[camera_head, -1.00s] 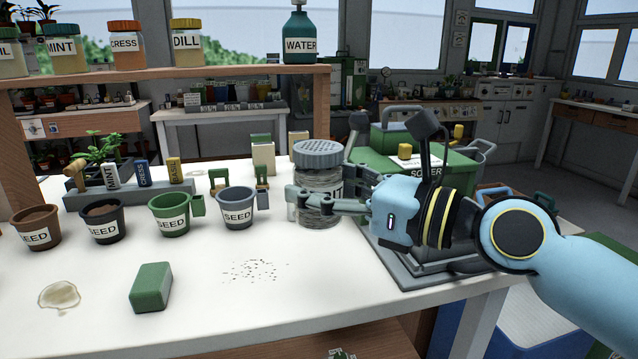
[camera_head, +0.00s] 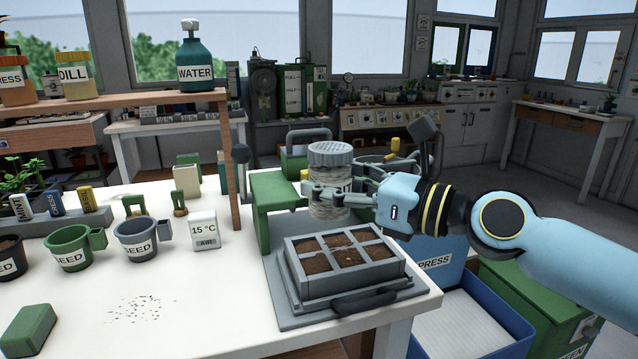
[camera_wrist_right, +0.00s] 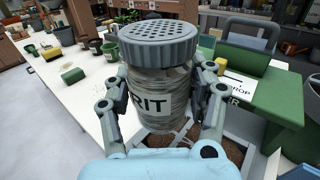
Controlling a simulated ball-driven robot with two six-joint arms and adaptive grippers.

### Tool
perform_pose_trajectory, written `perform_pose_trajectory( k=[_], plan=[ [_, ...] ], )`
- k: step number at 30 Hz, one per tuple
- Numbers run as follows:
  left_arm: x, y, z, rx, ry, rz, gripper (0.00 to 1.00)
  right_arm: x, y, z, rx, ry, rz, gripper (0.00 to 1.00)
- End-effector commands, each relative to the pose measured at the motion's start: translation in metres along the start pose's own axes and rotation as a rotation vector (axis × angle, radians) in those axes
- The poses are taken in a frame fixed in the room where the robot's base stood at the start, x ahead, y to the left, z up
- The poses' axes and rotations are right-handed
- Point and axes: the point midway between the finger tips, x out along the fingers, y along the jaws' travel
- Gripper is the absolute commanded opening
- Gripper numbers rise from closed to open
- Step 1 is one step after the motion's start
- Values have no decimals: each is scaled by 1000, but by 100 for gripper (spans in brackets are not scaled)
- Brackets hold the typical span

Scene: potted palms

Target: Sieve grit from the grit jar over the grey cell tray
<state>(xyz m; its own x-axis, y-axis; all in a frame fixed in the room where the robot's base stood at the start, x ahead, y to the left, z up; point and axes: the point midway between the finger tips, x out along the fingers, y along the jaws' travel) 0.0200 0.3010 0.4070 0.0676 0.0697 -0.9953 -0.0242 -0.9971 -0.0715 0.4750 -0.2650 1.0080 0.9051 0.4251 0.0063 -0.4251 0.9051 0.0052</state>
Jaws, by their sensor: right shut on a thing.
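The grit jar (camera_head: 328,205) is a clear jar of grey grit with a perforated grey lid. My right gripper (camera_head: 345,197) is shut around its body and holds it upright, lifted, just behind and above the grey cell tray. In the right wrist view the jar (camera_wrist_right: 155,95) stands between both fingers, its label partly reading "RIT" and its holed lid (camera_wrist_right: 160,38) on top. The grey cell tray (camera_head: 345,277) sits on a grey base at the bench's right end, its several cells filled with brown soil. My left gripper is not in view.
A green stand (camera_head: 272,195) is close behind the tray. A 15 °C display (camera_head: 204,230), seed pots (camera_head: 143,240) and a green block (camera_head: 29,328) are on the left. Scattered dark seeds (camera_head: 140,309) lie on the white bench. Blue and green bins are beyond its right edge.

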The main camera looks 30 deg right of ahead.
Motion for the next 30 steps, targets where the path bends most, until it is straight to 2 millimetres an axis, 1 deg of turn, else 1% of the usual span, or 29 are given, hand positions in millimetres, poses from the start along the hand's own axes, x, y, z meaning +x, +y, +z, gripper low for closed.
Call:
perform_pose_trajectory(
  k=[1, 6, 9, 11, 14, 17, 21, 25, 30],
  plan=[
    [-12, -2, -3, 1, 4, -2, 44, 2, -11, 12, -3, -1, -12, 19],
    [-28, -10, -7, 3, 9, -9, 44, 4, -40, 24, -5, 3, -47, 19],
    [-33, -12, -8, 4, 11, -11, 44, 4, -50, 26, -10, 9, -59, 19],
    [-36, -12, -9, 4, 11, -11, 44, 4, -53, 26, -22, 19, -62, 19],
    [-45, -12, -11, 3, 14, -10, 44, 2, -56, 22, -64, 56, -64, 19],
    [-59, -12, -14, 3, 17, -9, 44, -1, -59, 15, -135, 117, -64, 19],
    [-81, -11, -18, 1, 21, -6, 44, -8, -66, -1, -275, 238, -63, 19],
    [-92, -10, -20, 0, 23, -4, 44, -14, -72, -21, -422, 360, -61, 19],
    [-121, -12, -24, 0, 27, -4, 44, -16, -75, -28, -516, 443, -61, 19]
  ],
)
